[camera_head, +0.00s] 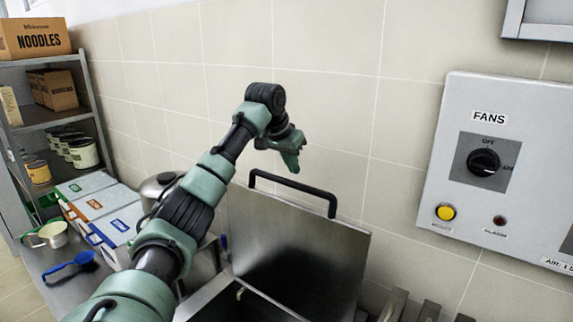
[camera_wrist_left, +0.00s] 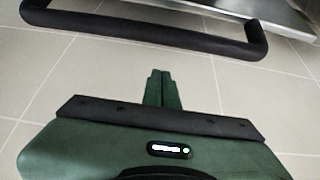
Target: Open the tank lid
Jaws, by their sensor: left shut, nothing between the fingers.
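The metal tank lid (camera_head: 295,245) stands raised and tilted back toward the tiled wall in the head view. Its black bar handle (camera_head: 292,188) runs along its top edge. The tank opening (camera_head: 250,304) shows below it. My left gripper (camera_head: 293,165) is shut and empty, just above the handle and apart from it. In the left wrist view the shut fingers (camera_wrist_left: 161,88) point toward the wall tiles, and the handle (camera_wrist_left: 150,33) lies beyond them with a strip of the lid (camera_wrist_left: 262,12). My right gripper is not in view.
A grey control panel (camera_head: 520,150) with a fan knob and yellow button hangs on the wall at right.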

